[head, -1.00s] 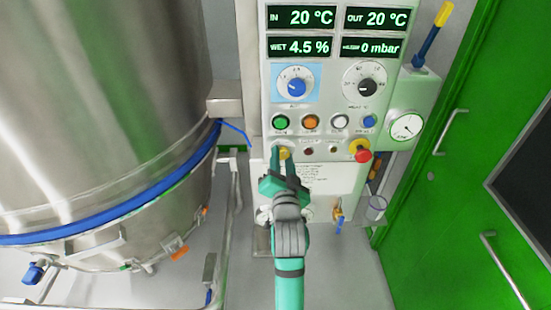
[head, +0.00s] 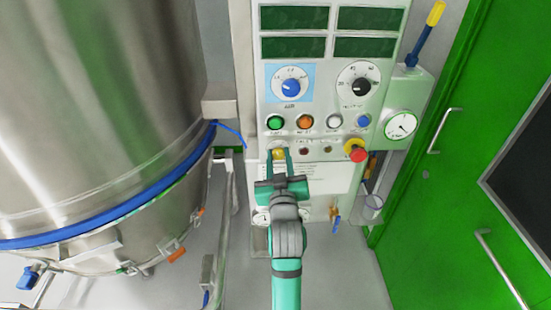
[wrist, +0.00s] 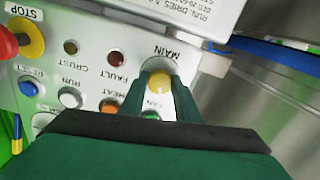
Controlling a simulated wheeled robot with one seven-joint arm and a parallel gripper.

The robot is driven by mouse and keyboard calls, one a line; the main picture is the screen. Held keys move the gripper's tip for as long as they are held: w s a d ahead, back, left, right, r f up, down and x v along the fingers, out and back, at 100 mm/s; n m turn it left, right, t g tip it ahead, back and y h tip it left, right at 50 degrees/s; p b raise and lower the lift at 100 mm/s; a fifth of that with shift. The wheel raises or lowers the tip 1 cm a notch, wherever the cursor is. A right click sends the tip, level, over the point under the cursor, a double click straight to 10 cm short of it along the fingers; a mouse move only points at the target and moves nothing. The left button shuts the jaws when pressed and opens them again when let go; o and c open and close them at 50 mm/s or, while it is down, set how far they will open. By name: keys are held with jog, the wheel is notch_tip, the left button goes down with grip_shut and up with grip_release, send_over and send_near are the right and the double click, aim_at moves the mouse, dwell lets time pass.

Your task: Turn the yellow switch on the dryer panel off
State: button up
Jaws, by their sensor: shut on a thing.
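The yellow switch (head: 279,154) sits at the lower left of the dryer panel (head: 300,134). In the wrist view the yellow switch (wrist: 159,82) is under the label MAIN, between my fingertips. My gripper (head: 279,157) is shut on the switch, with one green finger on each side; it also shows in the wrist view (wrist: 160,88). The panel's four display windows (head: 294,18) are dark and show no figures. The fingers hide part of the switch's sides.
A red stop button on a yellow base (head: 357,153) lies right of the switch. Green, orange, white and blue buttons (head: 305,121) run above it, with two dials higher up. A steel vessel (head: 100,110) stands left, a green door (head: 440,170) right.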

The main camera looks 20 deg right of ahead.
jog(key=shift+w+r+n, duration=0.1)
jog(key=shift+r+n, duration=0.15)
jog(key=shift+n, duration=0.65)
jog(key=shift+a, duration=0.3)
jog(key=shift+f+n, duration=0.1)
jog(key=shift+n, duration=0.3)
jog(key=shift+d, duration=0.1)
jog(key=shift+d+f, duration=0.15)
jog(key=o, duration=1)
jog(key=shift+o, duration=0.2)
